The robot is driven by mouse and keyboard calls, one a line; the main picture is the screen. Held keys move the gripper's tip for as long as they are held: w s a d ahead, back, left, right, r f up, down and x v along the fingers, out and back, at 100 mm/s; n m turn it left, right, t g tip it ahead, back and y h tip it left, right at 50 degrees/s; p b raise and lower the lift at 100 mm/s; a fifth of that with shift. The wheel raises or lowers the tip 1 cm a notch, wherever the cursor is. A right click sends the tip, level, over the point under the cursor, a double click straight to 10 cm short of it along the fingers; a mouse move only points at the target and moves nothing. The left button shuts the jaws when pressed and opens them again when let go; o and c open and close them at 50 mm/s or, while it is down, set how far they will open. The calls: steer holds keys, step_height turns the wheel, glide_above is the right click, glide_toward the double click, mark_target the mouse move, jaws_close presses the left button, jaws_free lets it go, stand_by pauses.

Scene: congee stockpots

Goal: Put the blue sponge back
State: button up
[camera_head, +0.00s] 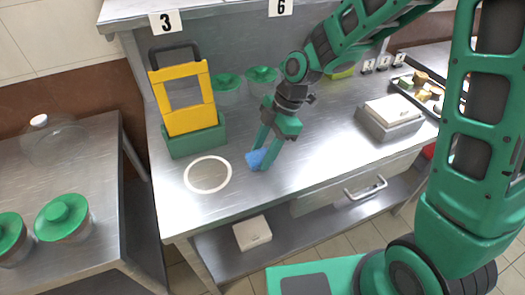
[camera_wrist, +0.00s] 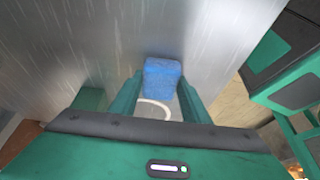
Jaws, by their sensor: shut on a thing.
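The blue sponge (camera_head: 256,159) is between the fingers of my gripper (camera_head: 264,160), just right of a white ring marked on the steel table. My gripper is shut on it. In the wrist view the sponge (camera_wrist: 162,78) sits between the two green fingertips of my gripper (camera_wrist: 160,92). I cannot tell whether the sponge touches the table. The white ring (camera_head: 187,176) is empty, and part of it shows below the sponge in the wrist view (camera_wrist: 166,108).
A green box (camera_head: 190,146) with a yellow frame stands behind the ring. Green-lidded pots (camera_head: 226,82) stand at the back. A white-topped scale-like box (camera_head: 392,112) and a food tray (camera_head: 420,92) are at right. The front middle of the table (camera_head: 300,165) is clear.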

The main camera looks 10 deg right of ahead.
steer(key=shift+f, duration=0.15)
steer(key=o, duration=1)
steer(key=v, duration=1.2)
